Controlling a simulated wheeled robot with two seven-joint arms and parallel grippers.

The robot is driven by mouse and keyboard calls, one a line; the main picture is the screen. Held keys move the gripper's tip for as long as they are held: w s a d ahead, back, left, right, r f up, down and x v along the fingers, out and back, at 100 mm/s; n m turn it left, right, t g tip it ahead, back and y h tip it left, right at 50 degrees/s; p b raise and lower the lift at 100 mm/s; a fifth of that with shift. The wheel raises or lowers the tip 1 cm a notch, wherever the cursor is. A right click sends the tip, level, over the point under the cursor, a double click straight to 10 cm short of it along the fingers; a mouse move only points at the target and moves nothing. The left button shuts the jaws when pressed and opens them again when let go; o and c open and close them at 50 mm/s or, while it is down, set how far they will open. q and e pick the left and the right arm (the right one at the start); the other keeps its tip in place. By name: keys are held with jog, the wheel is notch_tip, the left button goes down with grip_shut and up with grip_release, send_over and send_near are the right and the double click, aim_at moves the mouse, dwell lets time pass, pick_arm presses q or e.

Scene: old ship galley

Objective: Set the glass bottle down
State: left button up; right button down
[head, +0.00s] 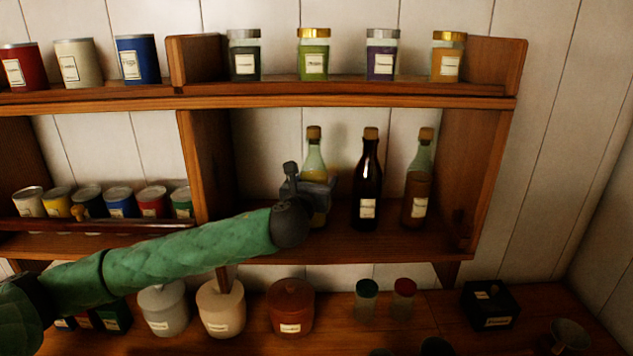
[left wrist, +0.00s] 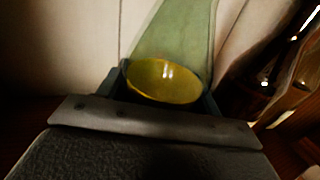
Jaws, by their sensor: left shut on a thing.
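The glass bottle (head: 315,158) is pale green with a cork and yellow contents. It stands upright in the right compartment of the middle shelf (head: 350,243), at the left of two other bottles. My left gripper (head: 318,190) is shut around its body, and the gripper and wrist hide part of its lower half. In the left wrist view the bottle (left wrist: 170,35) rises between the fingers, with the yellow liquid surface showing. I cannot tell whether its base touches the shelf board. My right gripper is not in view.
A dark bottle (head: 367,180) stands close to the right, and a green-brown bottle (head: 418,185) stands beyond it. A wooden divider (head: 205,165) is to the left. Jars (head: 314,55) line the shelf above. Canisters (head: 291,307) stand on the counter below.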

pick_arm(q)
jog(key=o, duration=1.1)
jog(key=shift+f, duration=0.15)
jog(key=o, duration=0.4)
jog(key=shift+o, duration=0.2)
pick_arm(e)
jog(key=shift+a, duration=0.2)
pick_arm(q)
jog(key=shift+s, duration=0.15)
jog(key=b+v, duration=0.5)
jog(key=v, duration=0.6)
jog(key=shift+s+r+b, duration=0.25)
jog(key=shift+s+b, duration=0.1)
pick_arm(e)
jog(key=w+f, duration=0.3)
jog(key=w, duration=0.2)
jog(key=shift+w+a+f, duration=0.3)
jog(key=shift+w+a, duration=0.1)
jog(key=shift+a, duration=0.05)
pick_arm(q)
jog(key=shift+a, duration=0.15)
